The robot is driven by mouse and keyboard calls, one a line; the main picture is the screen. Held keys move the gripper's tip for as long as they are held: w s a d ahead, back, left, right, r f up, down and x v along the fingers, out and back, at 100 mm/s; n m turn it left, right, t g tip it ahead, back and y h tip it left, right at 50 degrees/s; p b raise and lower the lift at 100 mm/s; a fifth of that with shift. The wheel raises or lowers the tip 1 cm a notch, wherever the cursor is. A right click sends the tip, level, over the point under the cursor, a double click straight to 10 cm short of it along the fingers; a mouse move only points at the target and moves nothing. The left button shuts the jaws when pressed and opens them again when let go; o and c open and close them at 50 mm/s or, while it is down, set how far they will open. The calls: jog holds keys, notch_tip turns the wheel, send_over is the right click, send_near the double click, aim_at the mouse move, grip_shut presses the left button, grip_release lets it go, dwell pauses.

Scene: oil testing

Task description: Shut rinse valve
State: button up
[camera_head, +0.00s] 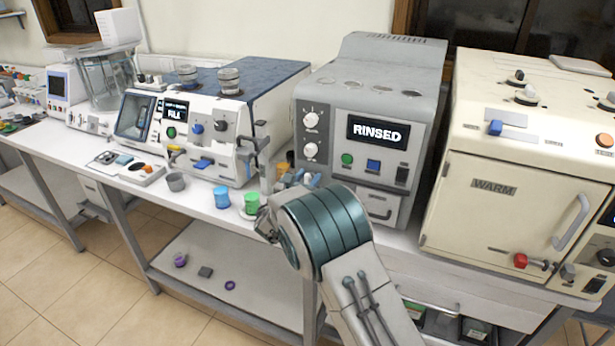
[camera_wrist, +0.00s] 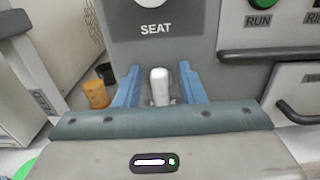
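The grey rinse machine (camera_head: 420,75) shows RINSED on its display (camera_head: 378,132) in the head view. In the wrist view, a pale rounded handle (camera_wrist: 160,84), apparently the rinse valve, stands upright below the SEAT dial (camera_wrist: 153,4). My gripper (camera_wrist: 160,82) is open, with one blue finger on each side of the handle and small gaps between. In the head view, my gripper (camera_head: 301,180) is at the lower left front of the machine, and my arm hides part of that area. The handle cannot be made out clearly there.
Left of my gripper, a blue cup (camera_head: 222,197) and a green cup (camera_head: 251,203) stand near the bench edge. An orange cup (camera_wrist: 96,94) is close by on the left in the wrist view. The cream WARM oven (camera_head: 500,215) stands to the right.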

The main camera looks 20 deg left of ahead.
grip_shut()
